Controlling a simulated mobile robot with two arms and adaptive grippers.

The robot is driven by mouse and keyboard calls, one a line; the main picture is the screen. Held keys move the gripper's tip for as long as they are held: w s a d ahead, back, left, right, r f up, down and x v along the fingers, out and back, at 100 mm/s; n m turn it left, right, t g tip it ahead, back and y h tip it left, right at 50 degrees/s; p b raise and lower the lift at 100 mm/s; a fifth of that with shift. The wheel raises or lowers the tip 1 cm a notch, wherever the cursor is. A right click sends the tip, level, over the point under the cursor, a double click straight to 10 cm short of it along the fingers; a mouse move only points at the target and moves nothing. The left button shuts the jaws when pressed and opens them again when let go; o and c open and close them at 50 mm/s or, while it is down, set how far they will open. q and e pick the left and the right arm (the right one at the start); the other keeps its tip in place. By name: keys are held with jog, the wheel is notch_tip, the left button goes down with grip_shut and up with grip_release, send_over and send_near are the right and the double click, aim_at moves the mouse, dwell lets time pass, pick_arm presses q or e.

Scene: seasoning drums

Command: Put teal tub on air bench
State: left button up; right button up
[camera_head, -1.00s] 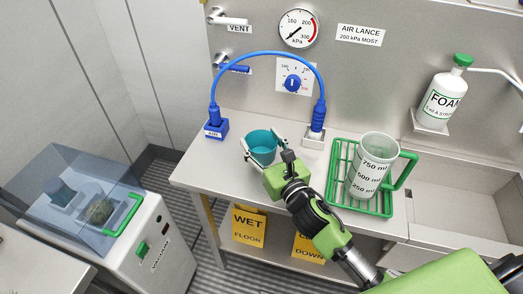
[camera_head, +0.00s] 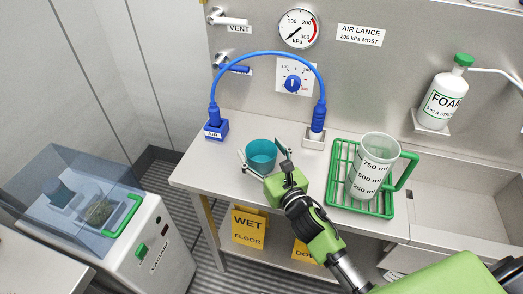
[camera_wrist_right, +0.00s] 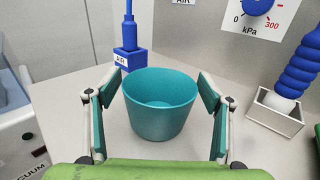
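The teal tub (camera_head: 261,155) stands upright on the light air bench (camera_head: 205,175), near its front left part. It also shows in the right wrist view (camera_wrist_right: 160,108), with its open top facing up. My right gripper (camera_head: 263,151) is open, with its fingers spread on either side of the tub. In the wrist view the fingers (camera_wrist_right: 158,88) appear apart from the tub wall, and the tub stands between and beyond them. My left gripper is not in view.
A blue air connector block (camera_head: 216,130) stands behind the tub, with a blue hose (camera_head: 265,54) arching right to a socket (camera_head: 314,138). A green rack (camera_head: 340,195) holding a measuring jug (camera_head: 372,170) stands to the right. A vacuum machine (camera_head: 150,245) stands lower left.

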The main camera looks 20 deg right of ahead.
jog(key=shift+r, duration=0.15)
jog(key=s, duration=0.3)
jog(key=s+d+b, duration=0.1)
jog(key=s, duration=0.3)
jog(key=s+b, duration=0.1)
jog(key=s, duration=0.2)
jog(key=shift+s+d, duration=0.2)
jog(key=shift+d, duration=0.05)
jog(key=shift+s+d, duration=0.1)
jog(key=shift+s, duration=0.7)
